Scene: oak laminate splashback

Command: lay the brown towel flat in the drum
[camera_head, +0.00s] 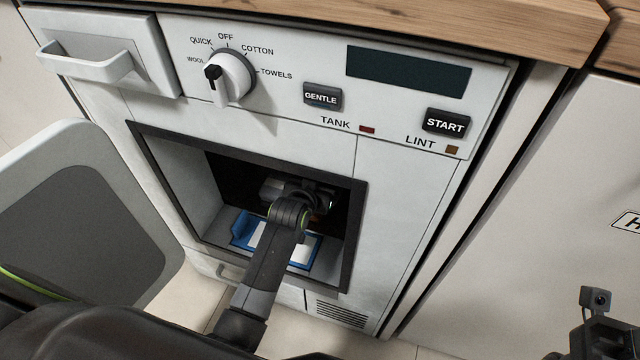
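The drum opening (170,180) is a dark-framed square hole in the white dryer front, with its door (60,165) swung open to the left. My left arm reaches through the opening, and its gripper (300,195) is inside the drum. The fingers are hidden by the wrist and shadow, so I cannot tell whether they are open or shut. A blue piece with a white middle (242,230) lies low in the opening, partly behind my arm. I see no brown towel. Part of my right wrist (600,335) shows at the lower right corner; its fingers are out of frame.
Above the opening are a dial (232,78) with its black pointer near WOOL, a GENTLE button (322,97), a START button (446,123) and a dark display (408,72). A handled drawer (100,55) is at upper left. A wooden worktop (400,20) overhangs the front.

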